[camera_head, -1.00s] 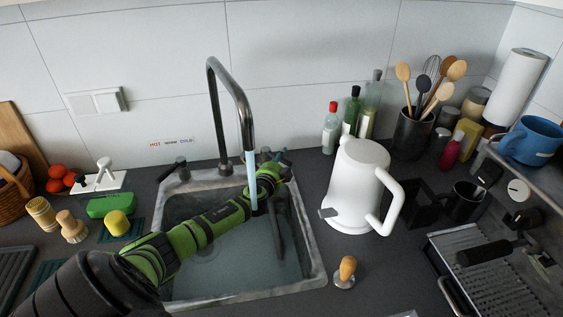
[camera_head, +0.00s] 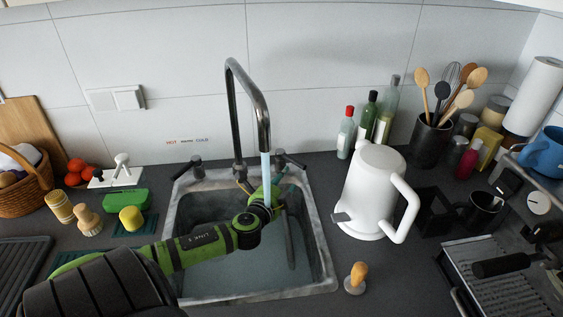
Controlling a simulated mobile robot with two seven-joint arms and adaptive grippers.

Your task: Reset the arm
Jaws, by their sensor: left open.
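My left arm comes in from the lower left and reaches across the sink (camera_head: 325,262). It bends upward near the running water. My left gripper (camera_head: 279,178) is small and partly hidden at the back right of the sink, by the tap (camera_head: 236,110). It is open, and I see nothing held in it. A pale blue stream of water (camera_head: 266,172) falls from the spout in front of the arm's end. My right gripper is not in view.
A white kettle (camera_head: 372,195) stands right of the sink, with a wooden-knobbed tool (camera_head: 357,275) in front of it. Bottles (camera_head: 367,115) and a utensil holder (camera_head: 430,142) stand behind. Left are a yellow sponge-like item (camera_head: 131,218), brushes (camera_head: 88,220) and a basket (camera_head: 25,185).

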